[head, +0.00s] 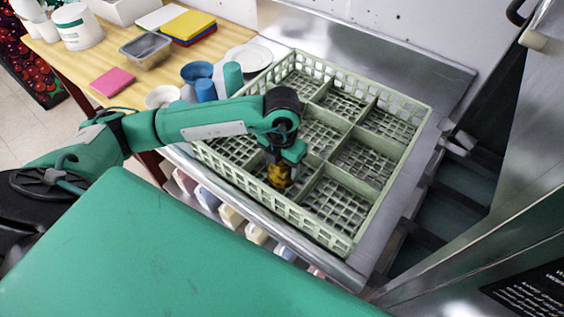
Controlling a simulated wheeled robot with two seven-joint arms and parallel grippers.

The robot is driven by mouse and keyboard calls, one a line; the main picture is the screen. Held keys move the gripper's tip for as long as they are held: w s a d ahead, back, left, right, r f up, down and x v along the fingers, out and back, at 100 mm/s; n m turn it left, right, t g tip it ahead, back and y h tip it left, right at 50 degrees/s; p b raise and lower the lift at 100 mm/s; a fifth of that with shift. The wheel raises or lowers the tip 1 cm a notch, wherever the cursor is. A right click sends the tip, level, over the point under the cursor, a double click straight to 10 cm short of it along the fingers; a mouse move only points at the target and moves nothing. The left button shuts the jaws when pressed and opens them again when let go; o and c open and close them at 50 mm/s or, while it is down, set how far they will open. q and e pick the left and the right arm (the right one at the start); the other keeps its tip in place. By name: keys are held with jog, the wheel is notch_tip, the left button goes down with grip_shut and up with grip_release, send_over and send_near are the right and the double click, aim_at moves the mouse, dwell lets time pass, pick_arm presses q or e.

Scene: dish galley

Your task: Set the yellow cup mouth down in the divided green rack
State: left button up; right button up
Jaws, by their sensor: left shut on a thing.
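The yellow cup (279,177) shows as a small amber-yellow shape below my left gripper (281,164). My left gripper points down and is shut on the cup. The cup is over or within a near-side compartment of the divided green rack (392,182). I cannot tell whether it touches the rack floor, and the gripper hides its upper part, so which way its mouth faces is unclear. The rack is pale green with lattice walls and dividers, and its other visible compartments look empty. My left arm crosses the rack's left side and hides part of it. My right gripper is not in view.
Left of the rack, a wooden table holds a teal cup (233,77), blue cup (205,91), blue bowl (196,71), white plate (249,57), metal pan (147,51) and pink sponge (112,82). A steel backsplash (400,55) rises behind the rack.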

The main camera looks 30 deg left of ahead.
pick_arm(q)
jog(key=shift+f, duration=0.15)
jog(key=o, duration=1)
notch_tip(320, 180, up, 12)
jog(key=b, duration=0.2)
jog(key=shift+f+b, duration=0.25)
jog(key=shift+b, duration=0.15)
jog(key=shift+r, duration=0.45)
